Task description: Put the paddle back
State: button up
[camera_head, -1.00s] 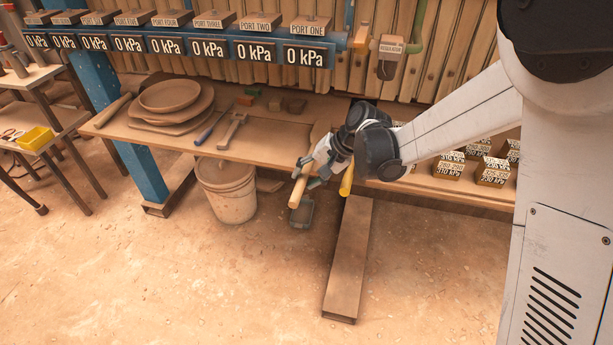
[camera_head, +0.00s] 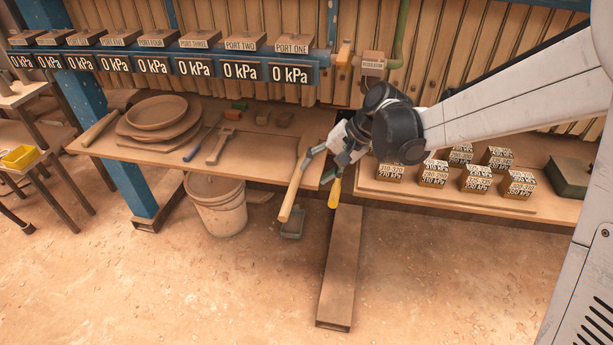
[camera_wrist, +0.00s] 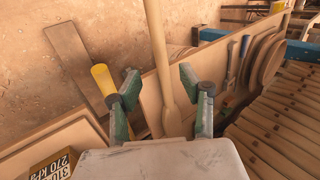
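The paddle (camera_head: 290,198), a pale wooden tool, slants down past the bench's front edge near its right end. In the wrist view the paddle (camera_wrist: 160,70) runs between my two fingers, with its thin handle pointing away and its wider part near the palm. My gripper (camera_wrist: 165,90) is open, with gaps beside the paddle on both sides. In the head view my gripper (camera_head: 326,158) is at the paddle's upper end. The paddle's near end is hidden behind the palm. A yellow-handled tool (camera_head: 335,192) sits beside it, near my left finger in the wrist view (camera_wrist: 104,80).
The wooden bench (camera_head: 250,165) holds stacked plates (camera_head: 160,115), a blue-handled tool (camera_head: 200,140) and a wooden-handled scraper (camera_head: 220,146). A bucket (camera_head: 216,208) stands below. Labelled blocks (camera_head: 475,180) sit on the right-hand board. A metal beam (camera_head: 342,265) lies on the floor.

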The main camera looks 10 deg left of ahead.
jog(key=shift+v, duration=0.85)
jog(key=s+d+r+t+h, duration=0.2)
jog(key=s+d+r, duration=0.25)
jog(key=d, duration=0.35)
jog(key=s+d+r+t+h, duration=0.1)
jog(key=s+d+r+t, duration=0.1)
jog(key=s+d+r, duration=0.4)
jog(key=s+d+f+t+h, duration=0.1)
jog(key=s+d+h, duration=0.3)
jog(key=s+d, duration=0.7)
jog(key=d+t, duration=0.1)
jog(key=d, duration=0.1)
jog(key=shift+s+d+f+t, duration=0.3)
jog(key=shift+s+f+t, duration=0.05)
jog(key=shift+f+t, duration=0.05)
jog(key=shift+r+p, duration=0.9)
jog(key=shift+p, duration=0.1)
